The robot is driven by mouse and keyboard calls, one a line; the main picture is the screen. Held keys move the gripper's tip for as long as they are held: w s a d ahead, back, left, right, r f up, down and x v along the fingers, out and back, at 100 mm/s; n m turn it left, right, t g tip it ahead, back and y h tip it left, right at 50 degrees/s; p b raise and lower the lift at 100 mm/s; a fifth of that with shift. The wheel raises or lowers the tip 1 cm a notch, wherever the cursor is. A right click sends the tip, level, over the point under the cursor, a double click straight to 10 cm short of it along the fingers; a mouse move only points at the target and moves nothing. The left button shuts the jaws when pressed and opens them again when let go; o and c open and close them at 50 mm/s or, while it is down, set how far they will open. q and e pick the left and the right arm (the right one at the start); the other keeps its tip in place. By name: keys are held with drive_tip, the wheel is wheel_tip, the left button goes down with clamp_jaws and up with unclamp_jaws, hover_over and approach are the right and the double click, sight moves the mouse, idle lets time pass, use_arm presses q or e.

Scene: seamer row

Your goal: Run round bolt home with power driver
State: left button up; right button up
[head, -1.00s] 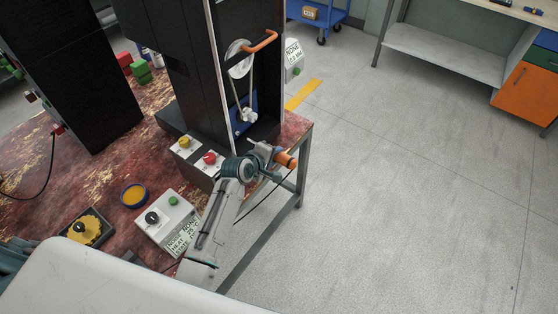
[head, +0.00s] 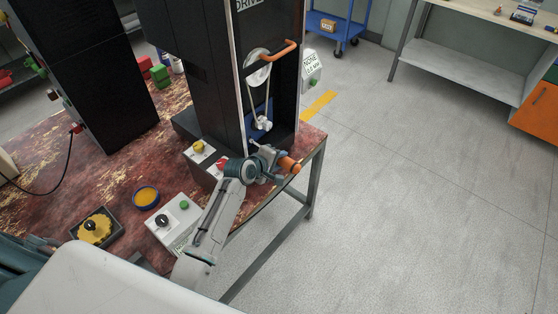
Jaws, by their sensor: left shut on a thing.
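My left gripper (head: 273,162) is at the front right corner of the worn red table, in front of the tall black machine (head: 222,75). It is shut on an orange-ended tool, likely the power driver (head: 289,165). Its orange end points right, past the table edge; the rest is hidden by the gripper. In the machine's open front are a round pulley (head: 256,70), an orange handle (head: 276,51), a belt and a small pale metal part (head: 263,122) on a blue plate. I cannot make out the round bolt. My right gripper is not in view.
Yellow and red buttons (head: 199,147) sit at the machine's base. Open floor (head: 420,200) is on the right; a blue cart (head: 342,25) stands behind.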

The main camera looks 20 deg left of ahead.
use_arm(q)
drive_tip(key=shift+r+p, duration=0.15)
drive_tip(key=shift+p, duration=0.6)
idle(1.1)
drive_tip(key=shift+w+a, duration=0.1)
drive_tip(key=shift+a, duration=0.1)
idle(0.5)
drive_tip(key=shift+w+a+r, duration=0.1)
drive_tip(key=shift+a+r, duration=0.05)
idle(1.5)
